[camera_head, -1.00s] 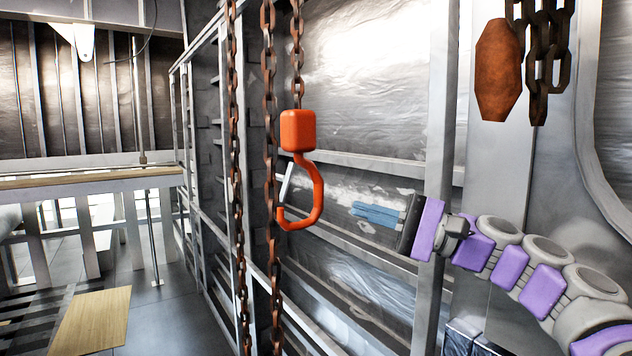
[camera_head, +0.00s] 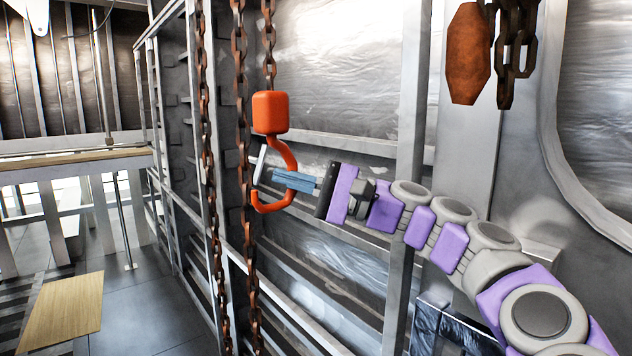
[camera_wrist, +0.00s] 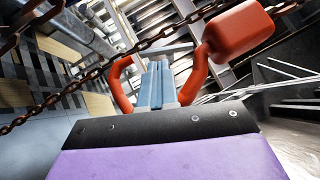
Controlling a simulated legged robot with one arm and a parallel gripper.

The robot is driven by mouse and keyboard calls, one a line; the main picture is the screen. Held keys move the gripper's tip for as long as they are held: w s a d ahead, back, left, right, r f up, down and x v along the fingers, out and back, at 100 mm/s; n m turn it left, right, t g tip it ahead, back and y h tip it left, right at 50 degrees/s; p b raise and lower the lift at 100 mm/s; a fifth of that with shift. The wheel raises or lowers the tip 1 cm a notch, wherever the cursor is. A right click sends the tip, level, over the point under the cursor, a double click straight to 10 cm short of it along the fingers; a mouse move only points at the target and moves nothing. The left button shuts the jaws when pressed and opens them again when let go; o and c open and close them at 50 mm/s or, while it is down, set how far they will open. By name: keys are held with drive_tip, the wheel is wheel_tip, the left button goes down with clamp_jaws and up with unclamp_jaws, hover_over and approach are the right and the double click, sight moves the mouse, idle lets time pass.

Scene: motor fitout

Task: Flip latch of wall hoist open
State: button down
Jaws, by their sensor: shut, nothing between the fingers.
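The wall hoist's orange hook (camera_head: 289,160) hangs on a rusty chain below an orange block (camera_head: 270,112). Its pale grey latch (camera_head: 259,165) spans the hook's mouth on the left side. My gripper (camera_head: 278,176) comes from the right, with its blue fingers shut and empty. The fingers reach into the hook's opening, with the tips close to the latch; contact cannot be told. In the wrist view the fingers (camera_wrist: 157,85) lie between the two sides of the orange hook (camera_wrist: 196,75), and the grey latch (camera_wrist: 165,50) crosses just beyond their tips.
Rusty chains (camera_head: 242,200) hang just left of the hook. A rusty brown weight (camera_head: 469,55) and a thick chain hang at the upper right. A metal-framed wall (camera_head: 340,240) stands behind the hook. Open floor (camera_head: 150,310) lies at the lower left.

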drive_tip(key=shift+w+a+r, duration=0.1)
drive_tip(key=shift+a+r, duration=0.1)
drive_tip(key=shift+a, duration=0.45)
drive_tip(key=shift+a, duration=0.15)
